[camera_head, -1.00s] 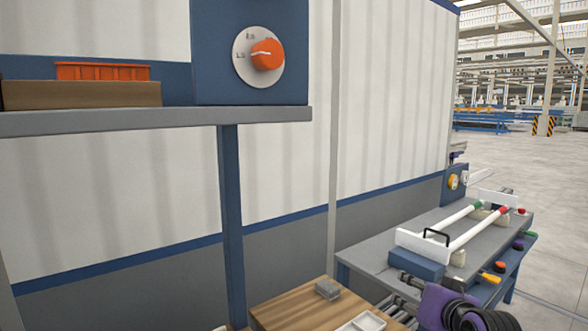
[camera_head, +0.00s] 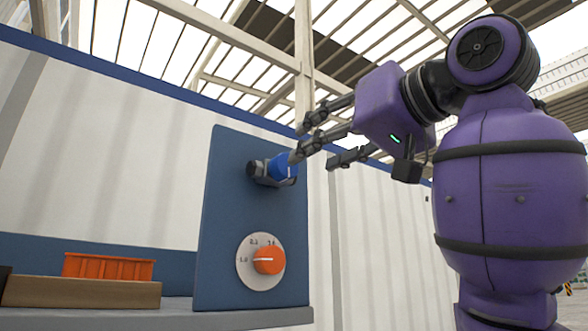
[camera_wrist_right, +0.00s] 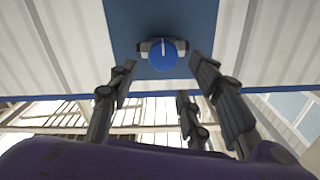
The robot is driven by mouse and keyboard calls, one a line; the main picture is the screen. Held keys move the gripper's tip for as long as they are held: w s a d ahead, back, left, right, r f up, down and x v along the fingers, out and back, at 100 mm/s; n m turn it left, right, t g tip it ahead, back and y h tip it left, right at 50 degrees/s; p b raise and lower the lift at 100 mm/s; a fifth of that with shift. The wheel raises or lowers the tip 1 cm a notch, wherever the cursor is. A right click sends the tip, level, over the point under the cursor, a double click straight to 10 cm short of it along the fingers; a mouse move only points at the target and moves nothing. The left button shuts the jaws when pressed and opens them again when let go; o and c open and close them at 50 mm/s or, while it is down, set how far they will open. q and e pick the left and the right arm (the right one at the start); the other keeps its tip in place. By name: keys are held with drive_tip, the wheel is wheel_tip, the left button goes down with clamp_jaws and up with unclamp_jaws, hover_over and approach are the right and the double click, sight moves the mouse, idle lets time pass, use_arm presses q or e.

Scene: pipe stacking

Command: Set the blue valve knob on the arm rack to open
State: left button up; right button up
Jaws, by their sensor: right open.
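The blue valve knob (camera_head: 285,168) sits on a grey pipe fitting near the top of the upright blue panel (camera_head: 226,215). In the right wrist view the blue knob (camera_wrist_right: 163,58) shows face-on, with a white line across it at about right angles to the grey fitting. My right gripper (camera_head: 308,147) is open and empty in front of the knob, its fingers spread. In the wrist view the fingertips lie on either side of and below the knob; contact cannot be told. My left gripper is not in view.
An orange dial (camera_head: 268,261) on a white scale is below the knob on the same panel. An orange crate (camera_head: 108,266) and a wooden block (camera_head: 80,292) lie on the grey shelf (camera_head: 225,319) to the left. A corrugated white wall stands behind.

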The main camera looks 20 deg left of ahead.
sight(292, 167)
drive_tip(key=x, duration=0.7)
drive_tip(key=shift+w+a, duration=0.25)
drive_tip(key=c, duration=1)
